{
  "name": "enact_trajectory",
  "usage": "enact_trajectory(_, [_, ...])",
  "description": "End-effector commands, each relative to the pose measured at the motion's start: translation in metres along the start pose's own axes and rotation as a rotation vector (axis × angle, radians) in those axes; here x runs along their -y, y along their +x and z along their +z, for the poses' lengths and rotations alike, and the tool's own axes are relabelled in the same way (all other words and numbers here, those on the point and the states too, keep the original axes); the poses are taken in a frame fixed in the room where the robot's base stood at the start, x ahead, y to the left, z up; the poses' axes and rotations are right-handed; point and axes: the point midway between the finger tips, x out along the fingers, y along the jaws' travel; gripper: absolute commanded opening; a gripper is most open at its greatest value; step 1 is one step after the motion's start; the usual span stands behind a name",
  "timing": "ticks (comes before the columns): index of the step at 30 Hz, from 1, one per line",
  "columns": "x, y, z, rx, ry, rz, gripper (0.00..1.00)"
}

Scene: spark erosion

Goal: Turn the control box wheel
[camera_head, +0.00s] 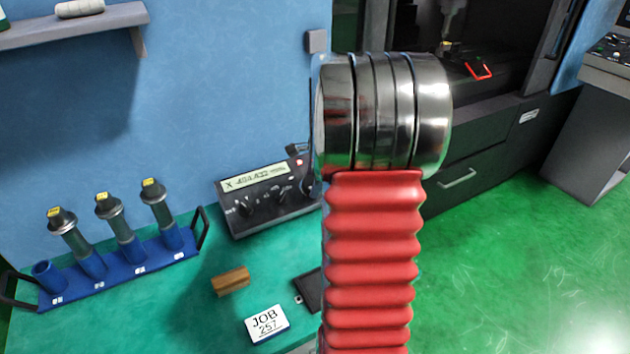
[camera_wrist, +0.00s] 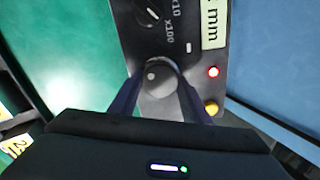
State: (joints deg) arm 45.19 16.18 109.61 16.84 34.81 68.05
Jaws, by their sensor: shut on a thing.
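The control box (camera_head: 262,213) is a dark box with a lit display reading, standing on the green bench against the blue wall. A selector dial (camera_wrist: 151,12) marked x10 and x100 sits beyond the wheel.
A blue rack (camera_head: 120,274) with several tool holders stands on the bench at left. A brown block (camera_head: 230,281), a white JOB 257 card (camera_head: 267,324) and a dark flat item (camera_head: 310,290) lie in front of the box.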

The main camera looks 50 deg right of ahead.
Motion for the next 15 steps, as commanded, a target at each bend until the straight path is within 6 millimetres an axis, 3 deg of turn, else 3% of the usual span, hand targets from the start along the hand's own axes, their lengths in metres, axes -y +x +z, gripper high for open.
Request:
enact_trajectory(13, [-0.0059, 0.0023, -0.0008, 0.001, 0.016, 0.015, 0.21])
enact_trajectory(14, [-0.0059, 0.0024, -0.0008, 0.001, 0.016, 0.015, 0.44])
enact_trajectory(15, [-0.0058, 0.0024, -0.0008, 0.001, 0.015, 0.015, 0.46])
